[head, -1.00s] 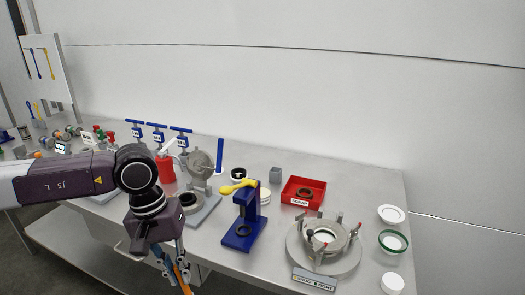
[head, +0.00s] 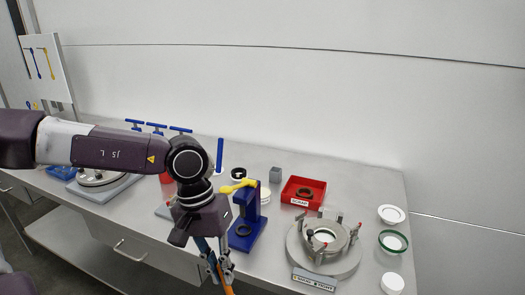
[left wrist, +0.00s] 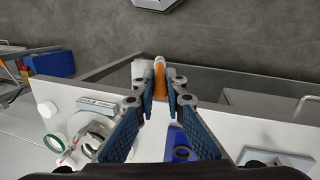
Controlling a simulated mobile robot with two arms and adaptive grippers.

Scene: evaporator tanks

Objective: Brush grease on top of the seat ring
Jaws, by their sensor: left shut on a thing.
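My left gripper (head: 220,266) is in front of the bench's front edge, pointing down. It is shut on an orange-handled tool (left wrist: 160,82) with a pale end, which looks like the brush. In the head view the orange part (head: 228,290) runs off the bottom edge, so its bristles are hidden. A round metal fixture (head: 348,262) with several upright clamps stands on the bench to the gripper's right, holding a grey ring (head: 338,246). A dark ring (head: 243,231) lies on the base of a blue stand. I cannot tell for certain which is the seat ring. My right gripper is out of view.
A blue stand (head: 262,208) with a yellow handle (head: 238,186) rises close beside my left gripper. A red bin (head: 290,186) stands behind the fixture. A white dish (head: 391,214), a green-rimmed jar (head: 392,242) and a white lid (head: 392,283) line the right end.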

